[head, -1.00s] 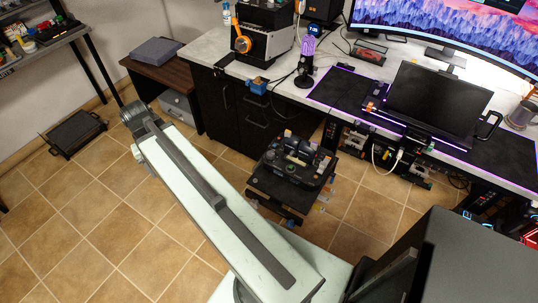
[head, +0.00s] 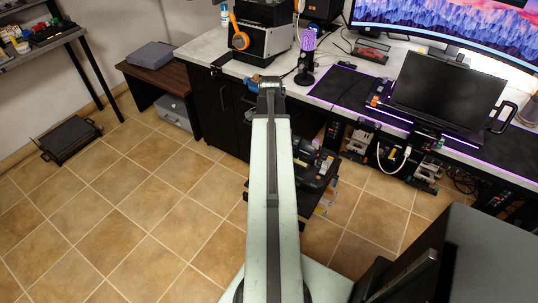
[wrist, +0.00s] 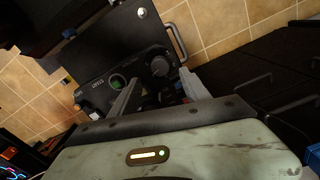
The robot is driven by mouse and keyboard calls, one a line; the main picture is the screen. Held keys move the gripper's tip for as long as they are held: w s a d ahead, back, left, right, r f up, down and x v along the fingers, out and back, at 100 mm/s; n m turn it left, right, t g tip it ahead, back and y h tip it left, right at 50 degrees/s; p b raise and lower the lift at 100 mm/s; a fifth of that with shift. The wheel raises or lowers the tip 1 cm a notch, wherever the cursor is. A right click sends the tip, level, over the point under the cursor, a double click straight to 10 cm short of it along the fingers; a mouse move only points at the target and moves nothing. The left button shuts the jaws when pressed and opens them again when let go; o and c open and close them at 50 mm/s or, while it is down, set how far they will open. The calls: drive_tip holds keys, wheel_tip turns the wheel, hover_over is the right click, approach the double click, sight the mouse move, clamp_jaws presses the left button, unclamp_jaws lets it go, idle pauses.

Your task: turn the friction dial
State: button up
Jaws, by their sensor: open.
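In the wrist view a dark control panel (wrist: 100,88) fills the upper middle, with white lettering too small to read surely. A dark ribbed round knob (wrist: 160,67) on it looks like the friction dial. A round green-lit control (wrist: 117,82) sits left of the knob. My gripper (wrist: 160,80) is open, its two grey fingers pointing toward the panel on either side of the knob's line. I cannot tell whether a finger touches anything. In the head view my arm partly hides the dark control unit (head: 318,168), and my gripper is hidden.
A metal handle (wrist: 178,42) stands at the panel's right edge. In the head view the desk (head: 338,82) carries a monitor (head: 455,30) and a microphone (head: 306,55). Dark cabinets (head: 222,115) stand beyond my arm.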

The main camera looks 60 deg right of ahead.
wheel_tip(320, 180, down, 6)
drive_tip(key=b, duration=0.5)
drive_tip(key=shift+f, duration=0.2)
drive_tip(key=shift+r, duration=0.1)
clamp_jaws()
drive_tip(key=shift+n, duration=1.5)
unclamp_jaws()
